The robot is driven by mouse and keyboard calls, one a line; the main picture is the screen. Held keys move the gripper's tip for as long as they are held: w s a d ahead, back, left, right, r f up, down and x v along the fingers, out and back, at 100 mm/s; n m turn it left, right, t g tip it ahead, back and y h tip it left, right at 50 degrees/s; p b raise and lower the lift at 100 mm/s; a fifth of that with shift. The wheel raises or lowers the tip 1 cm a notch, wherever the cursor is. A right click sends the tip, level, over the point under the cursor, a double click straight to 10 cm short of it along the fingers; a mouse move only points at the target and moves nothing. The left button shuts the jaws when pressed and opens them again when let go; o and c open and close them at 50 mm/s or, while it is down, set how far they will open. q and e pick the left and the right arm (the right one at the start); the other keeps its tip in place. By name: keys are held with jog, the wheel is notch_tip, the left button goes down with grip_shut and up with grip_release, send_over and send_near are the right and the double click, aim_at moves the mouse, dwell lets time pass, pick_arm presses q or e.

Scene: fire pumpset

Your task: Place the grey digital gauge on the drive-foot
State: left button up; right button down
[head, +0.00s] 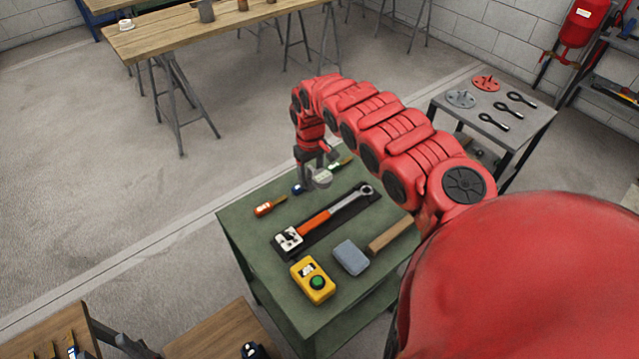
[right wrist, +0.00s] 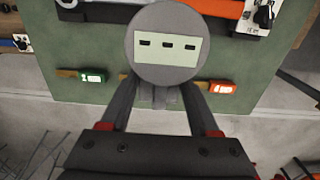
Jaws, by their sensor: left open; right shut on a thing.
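The grey digital gauge (right wrist: 170,45) is a round grey disc with a pale rectangular display bearing three dark marks. My right gripper (right wrist: 168,88) is shut on it, with a finger on each side of a narrow grey part below the disc. In the head view the gauge (head: 320,178) is small, and my right gripper (head: 314,168) holds it over the far part of the green bench (head: 245,222). My left gripper is not in view. I cannot pick out the drive-foot in either view.
A grey table (head: 520,128) with flanges and ring-ended tools stands right. A wooden table (head: 165,38) stands behind; open floor lies left.

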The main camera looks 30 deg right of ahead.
jog(key=shift+w+f+p, duration=0.1)
jog(key=shift+f+p, duration=0.25)
jog(key=shift+f, duration=3.25)
jog(key=shift+f, duration=0.2)
jog(key=shift+c, duration=0.6)
grip_release()
